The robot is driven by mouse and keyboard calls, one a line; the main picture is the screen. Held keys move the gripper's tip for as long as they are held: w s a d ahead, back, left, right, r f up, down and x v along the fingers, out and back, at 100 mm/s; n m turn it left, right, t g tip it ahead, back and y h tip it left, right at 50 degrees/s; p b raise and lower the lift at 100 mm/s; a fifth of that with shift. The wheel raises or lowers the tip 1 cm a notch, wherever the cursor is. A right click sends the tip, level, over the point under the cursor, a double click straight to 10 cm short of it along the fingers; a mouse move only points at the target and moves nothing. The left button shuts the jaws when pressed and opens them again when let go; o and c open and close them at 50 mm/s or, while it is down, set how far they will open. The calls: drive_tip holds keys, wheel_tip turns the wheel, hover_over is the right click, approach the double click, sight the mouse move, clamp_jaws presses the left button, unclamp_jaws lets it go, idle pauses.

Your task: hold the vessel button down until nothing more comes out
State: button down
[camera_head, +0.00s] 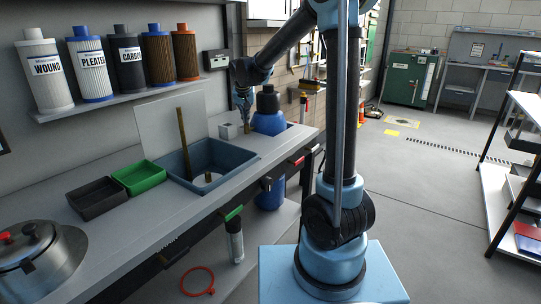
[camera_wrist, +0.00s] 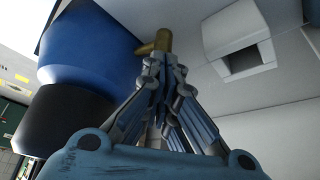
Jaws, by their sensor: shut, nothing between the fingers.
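The blue vessel (camera_head: 268,122) with a black cap stands at the back of the bench; its blue side (camera_wrist: 90,40) fills the left of the wrist view. A small brass fitting (camera_wrist: 156,44) sticks out beside it. I cannot tell whether this is the button. My gripper (camera_head: 246,124) points down beside the vessel, and its shut, empty fingers (camera_wrist: 168,72) are close to the brass fitting. I cannot tell whether they touch it. No flow from the vessel is visible.
A pale box (camera_head: 228,131) with a square opening stands left of my gripper. The sink (camera_head: 238,157) holds an upright brown tube (camera_head: 183,135). Green (camera_head: 138,178) and black (camera_head: 97,198) trays lie nearer. Filter cartridges (camera_head: 91,65) stand on the shelf. The floor at right is mostly clear.

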drive_tip(key=v, duration=0.6)
idle(0.8)
drive_tip(key=shift+s+r, duration=0.1)
drive_tip(key=s+d+f+g, duration=0.1)
drive_tip(key=s+d+f, duration=0.1)
drive_tip(key=s+d, duration=0.75)
drive_tip(key=s+d+f+g, duration=0.1)
drive_tip(key=s+d+f, duration=0.1)
drive_tip(key=s+d, duration=0.75)
drive_tip(key=s+d+f, duration=0.2)
drive_tip(key=s+f, duration=0.4)
drive_tip(key=s, duration=0.4)
drive_tip(key=s+d+f+g, duration=0.1)
drive_tip(key=s+d+f, duration=0.2)
drive_tip(key=s+f, duration=0.3)
drive_tip(key=s, duration=0.4)
drive_tip(key=shift+d+f, duration=0.25)
drive_tip(key=shift+d, duration=0.1)
drive_tip(key=shift+s, duration=0.15)
